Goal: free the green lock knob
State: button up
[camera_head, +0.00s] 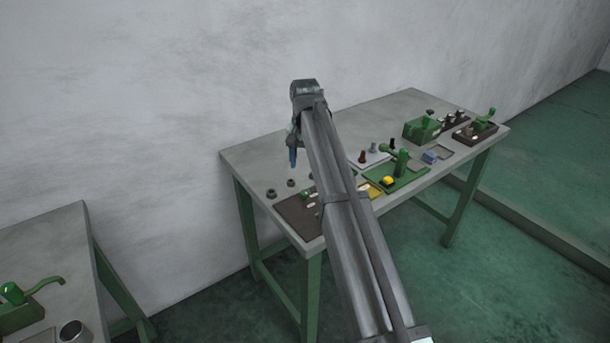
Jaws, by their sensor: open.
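My gripper (293,158) hangs down over the left part of the grey table, with bluish fingers. It looks open and empty, above small dark rings (290,183). Several green parts show, and I cannot tell which is the lock knob. A green post with a side arm (402,162) stands on a green base at mid-table, right of my arm. A green box (422,129) and a green handled device (484,121) stand at the table's right end. A green ball with a lever (13,293) sits on the left table. My gripper is apart from all of these.
My arm crosses the grey table (250,158) and hides part of its middle. A yellow part (388,181), a blue block (430,157) and a brown plate (297,216) lie there. A metal cup (73,332) is on the left table. A floor gap separates the tables.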

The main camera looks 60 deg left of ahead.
jog(key=shift+r, duration=1.8)
